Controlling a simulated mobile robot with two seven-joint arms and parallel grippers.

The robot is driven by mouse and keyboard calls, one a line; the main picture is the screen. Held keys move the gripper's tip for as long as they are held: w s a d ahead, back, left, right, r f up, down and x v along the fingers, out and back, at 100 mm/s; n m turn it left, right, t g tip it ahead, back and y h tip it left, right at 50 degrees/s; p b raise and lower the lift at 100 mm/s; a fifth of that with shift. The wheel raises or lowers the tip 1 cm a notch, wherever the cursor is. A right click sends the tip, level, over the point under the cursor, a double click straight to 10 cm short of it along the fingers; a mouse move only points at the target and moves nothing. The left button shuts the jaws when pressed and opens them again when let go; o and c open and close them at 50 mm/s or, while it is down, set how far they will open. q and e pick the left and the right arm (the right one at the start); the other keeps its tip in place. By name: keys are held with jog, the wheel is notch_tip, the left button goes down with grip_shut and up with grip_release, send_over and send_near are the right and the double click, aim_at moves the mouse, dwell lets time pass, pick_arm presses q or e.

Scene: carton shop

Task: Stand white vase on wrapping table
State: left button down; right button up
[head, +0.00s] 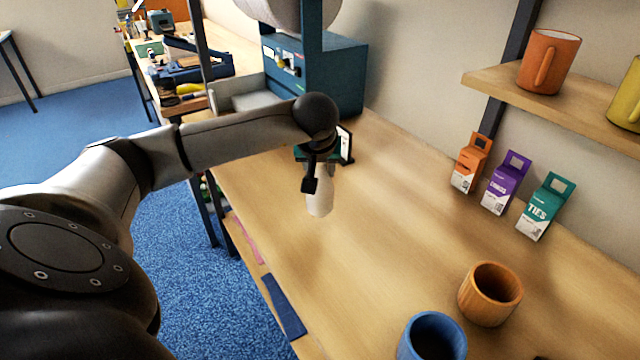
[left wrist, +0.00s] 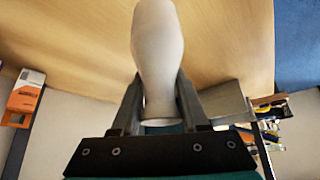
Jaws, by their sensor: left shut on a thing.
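The white vase (head: 320,195) hangs below my left gripper (head: 318,172) in the head view, roughly upright, over the wooden wrapping table (head: 400,230). My left gripper is shut on the vase. In the left wrist view the vase (left wrist: 158,50) sits between the two fingers (left wrist: 159,90), its narrow part at the fingers and its wider body pointing away from the palm. The gripper hides the vase's top in the head view. I cannot tell whether its lower end touches the table. My right gripper is not in view.
An orange cup (head: 490,292) and a blue cup (head: 432,338) stand at the table's front right. Orange, purple and teal cartons (head: 540,207) stand along the wall below a shelf (head: 500,80) with mugs. A small dark-framed item (head: 346,145) stands behind the gripper. The table's middle is clear.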

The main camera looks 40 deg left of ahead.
aim_at(320, 182)
pick_arm(q)
notch_tip(320, 182, down, 4)
jog(key=shift+r, duration=0.15)
jog(key=shift+b, duration=0.35)
jog(key=shift+c, duration=2.1)
grip_release()
jog(key=shift+r, duration=0.1)
jog(key=p+v, duration=0.2)
jog(key=v, duration=1)
